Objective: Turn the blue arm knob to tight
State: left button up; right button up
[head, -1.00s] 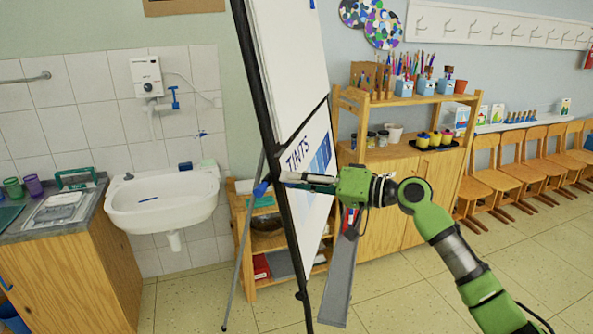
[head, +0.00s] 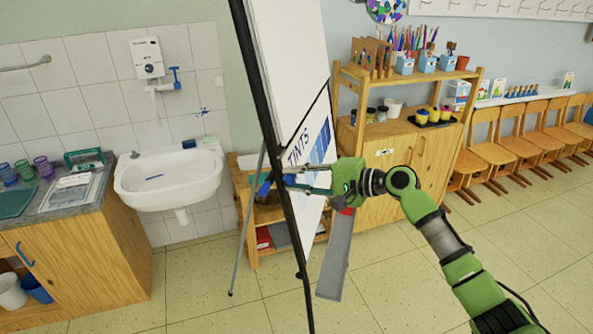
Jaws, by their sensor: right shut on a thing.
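The blue arm knob (head: 264,188) sits on the dark frame of the easel, at the left edge of its tilted board (head: 292,60). My right gripper (head: 279,181) reaches in from the right, across the lower part of the board. Its fingertips are at the easel's frame, shut on the blue arm knob. The fingers and the frame hide part of the knob. Whether the knob is tight cannot be seen. My left gripper is not in view.
A white sink (head: 170,178) is on the wall to the left, beside a wooden cabinet (head: 95,255). A wooden shelf unit (head: 405,155) with art supplies stands behind my right arm. Several chairs (head: 495,155) line the right wall. The easel's thin leg (head: 243,235) slants down left.

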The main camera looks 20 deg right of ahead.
jog(key=shift+m+g, duration=0.3)
jog(key=shift+m, duration=1)
jog(key=o, duration=1.1)
jog(key=shift+w, duration=0.1)
jog(key=shift+o, duration=0.2)
jog(key=shift+d, duration=0.1)
jog(key=shift+s+d+r, duration=0.1)
jog(key=shift+s+d, duration=0.15)
jog(key=v, duration=1.1)
jog(key=shift+r, duration=0.1)
